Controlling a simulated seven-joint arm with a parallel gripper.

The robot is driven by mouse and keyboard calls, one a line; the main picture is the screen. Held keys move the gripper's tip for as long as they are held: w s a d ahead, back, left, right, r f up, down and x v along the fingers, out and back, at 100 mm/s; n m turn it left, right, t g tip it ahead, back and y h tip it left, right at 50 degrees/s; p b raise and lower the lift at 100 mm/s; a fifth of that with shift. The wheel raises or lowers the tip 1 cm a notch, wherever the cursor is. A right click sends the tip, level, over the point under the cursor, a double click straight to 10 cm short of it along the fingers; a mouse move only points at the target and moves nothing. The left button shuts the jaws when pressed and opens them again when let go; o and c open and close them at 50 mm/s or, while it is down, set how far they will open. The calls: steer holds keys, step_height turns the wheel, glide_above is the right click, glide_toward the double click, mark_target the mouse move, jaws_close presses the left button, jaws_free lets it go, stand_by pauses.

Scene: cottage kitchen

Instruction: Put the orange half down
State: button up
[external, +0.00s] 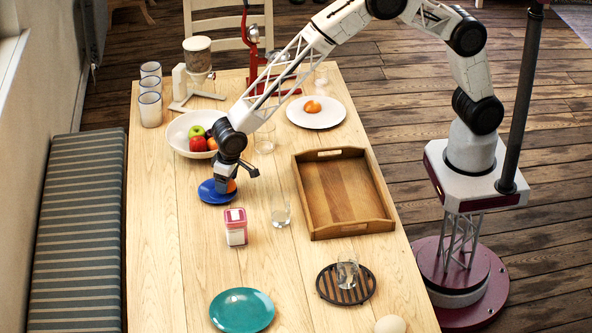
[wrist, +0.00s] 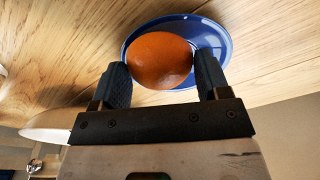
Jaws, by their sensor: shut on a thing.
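The orange half (wrist: 160,58) sits between the two dark fingers of my gripper (wrist: 162,70), which is shut on it. Its rounded orange skin faces the wrist camera; the cut face is hidden. Behind it in the wrist view is a blue plate (wrist: 214,38). In the external view my gripper (external: 226,183) is low over the blue plate (external: 208,195), and a bit of the orange half (external: 232,186) shows beside the fingers. I cannot tell whether the fruit touches the plate. Another orange piece (external: 312,106) lies on a white plate (external: 330,117).
A fruit bowl (external: 174,135) stands just behind my gripper. A wooden tray (external: 345,190) is to the right. A teal plate (external: 242,311) lies nearer the camera, with bare table left of it.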

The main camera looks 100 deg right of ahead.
mark_target(231, 181)
steer(key=shift+f, duration=0.4)
steer(key=o, duration=0.7)
steer(key=shift+c, duration=0.2)
steer(key=shift+r, duration=0.15)
step_height(231, 181, up, 13)
steer(key=s, duration=0.1)
steer(key=shift+s+a, duration=0.15)
steer(key=shift+a, duration=0.2)
stand_by(0.4)
